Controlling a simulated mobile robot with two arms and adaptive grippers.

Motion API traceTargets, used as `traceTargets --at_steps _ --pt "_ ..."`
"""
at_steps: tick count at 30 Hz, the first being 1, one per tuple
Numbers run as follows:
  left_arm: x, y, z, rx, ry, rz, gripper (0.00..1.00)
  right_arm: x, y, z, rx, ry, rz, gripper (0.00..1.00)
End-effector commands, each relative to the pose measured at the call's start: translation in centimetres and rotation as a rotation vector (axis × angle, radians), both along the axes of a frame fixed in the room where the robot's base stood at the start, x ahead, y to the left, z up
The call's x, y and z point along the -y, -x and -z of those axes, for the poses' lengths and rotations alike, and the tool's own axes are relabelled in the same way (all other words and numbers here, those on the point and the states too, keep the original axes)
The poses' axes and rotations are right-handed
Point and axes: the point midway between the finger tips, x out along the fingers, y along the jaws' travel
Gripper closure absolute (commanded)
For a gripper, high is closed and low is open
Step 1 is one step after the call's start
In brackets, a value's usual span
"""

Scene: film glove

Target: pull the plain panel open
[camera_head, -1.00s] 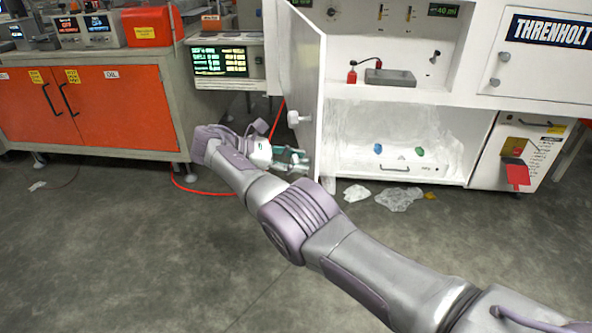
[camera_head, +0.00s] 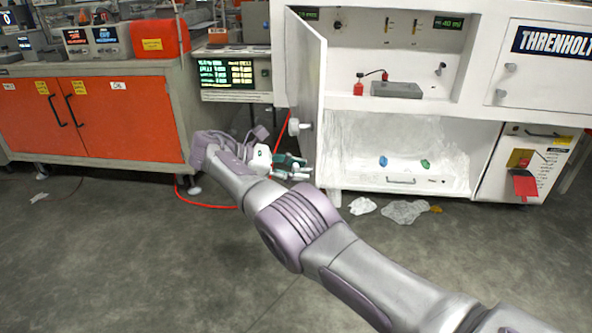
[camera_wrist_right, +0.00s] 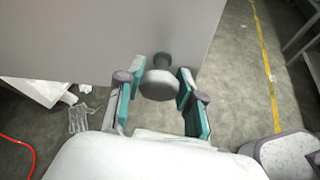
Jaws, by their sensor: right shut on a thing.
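The plain panel (camera_head: 310,80) is a white door on the white cabinet. It stands swung out toward me, nearly edge-on in the head view, with the cabinet interior showing to its right. A pale round knob (camera_head: 298,126) sticks out from its left face. My right gripper (camera_head: 298,168) is low at the panel's left face, below that knob. The exact finger contact is hard to see. My left gripper is not in view.
The cabinet's lower bay (camera_head: 395,150) holds small blue and green items. Crumpled plastic (camera_head: 404,211) lies on the floor in front. An orange-doored bench (camera_head: 90,120) stands left. A red hose (camera_head: 205,205) runs on the floor behind my arm. The floor in the foreground is open.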

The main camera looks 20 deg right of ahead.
Motion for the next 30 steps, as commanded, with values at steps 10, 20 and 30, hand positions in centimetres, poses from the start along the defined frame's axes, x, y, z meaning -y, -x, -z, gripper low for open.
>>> traceTargets --at_steps 10,20,30 --pt "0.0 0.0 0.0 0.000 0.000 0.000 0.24 0.0 -0.1 -0.1 0.004 0.001 -0.002 0.37" --pt "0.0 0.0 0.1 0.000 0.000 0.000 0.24 -0.1 -0.2 -1.4 0.005 -0.003 -0.005 0.37" --pt "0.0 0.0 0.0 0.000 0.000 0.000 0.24 0.0 -0.1 -6.6 0.007 -0.002 -0.001 0.37"
